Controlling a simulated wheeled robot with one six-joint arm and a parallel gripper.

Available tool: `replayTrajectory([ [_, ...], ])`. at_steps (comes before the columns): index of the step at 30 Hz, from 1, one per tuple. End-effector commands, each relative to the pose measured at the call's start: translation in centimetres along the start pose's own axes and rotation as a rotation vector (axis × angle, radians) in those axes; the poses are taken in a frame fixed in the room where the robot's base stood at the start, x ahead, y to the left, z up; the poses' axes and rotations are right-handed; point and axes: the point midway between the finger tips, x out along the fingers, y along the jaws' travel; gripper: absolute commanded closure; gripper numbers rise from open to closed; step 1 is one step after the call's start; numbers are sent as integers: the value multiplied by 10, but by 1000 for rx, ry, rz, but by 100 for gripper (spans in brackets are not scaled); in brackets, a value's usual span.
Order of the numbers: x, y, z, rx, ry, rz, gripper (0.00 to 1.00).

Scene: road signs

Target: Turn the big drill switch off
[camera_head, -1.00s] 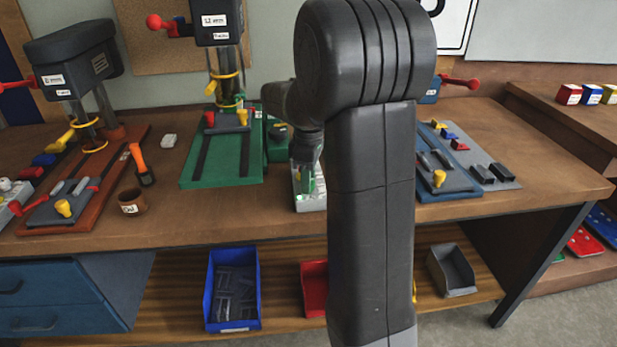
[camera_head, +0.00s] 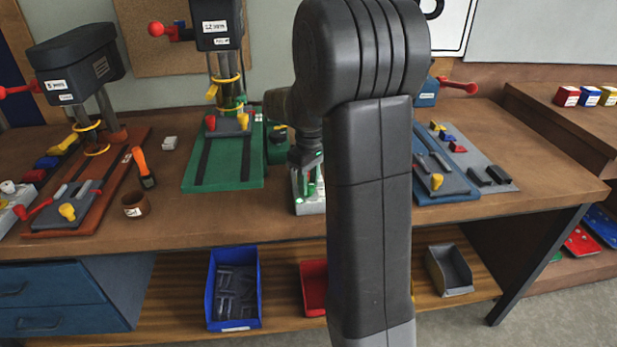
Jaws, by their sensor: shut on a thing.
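A grey-white switch box (camera_head: 310,207) with green on its top stands near the bench's front edge, right of the green drill base. My gripper (camera_head: 306,180) points down at the box's top and is shut on a small part there, likely its switch; the fingertips are small and the part is mostly hidden. The middle drill press (camera_head: 216,30) has a green base (camera_head: 228,172) and a label too small to read surely. The left drill press (camera_head: 75,62) has an orange-brown base. The right, blue drill press (camera_head: 427,95) is mostly hidden behind my arm.
A blue bin (camera_head: 234,290), a red bin (camera_head: 313,286) and a grey bin (camera_head: 450,270) sit on the lower shelf. My arm blocks the middle right.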

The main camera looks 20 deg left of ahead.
Motion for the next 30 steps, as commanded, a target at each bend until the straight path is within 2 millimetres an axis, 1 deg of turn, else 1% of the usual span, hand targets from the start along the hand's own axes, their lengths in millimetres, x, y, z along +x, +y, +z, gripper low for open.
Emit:
replayTrajectory([
  [6, -2, 0, 0, 204, 10, -1, 92],
  [15, -1, 0, 0, 443, 23, 0, 92],
  [22, -1, 0, 1, 561, 28, 0, 92],
  [30, 0, 0, 0, 621, 32, 0, 92],
])
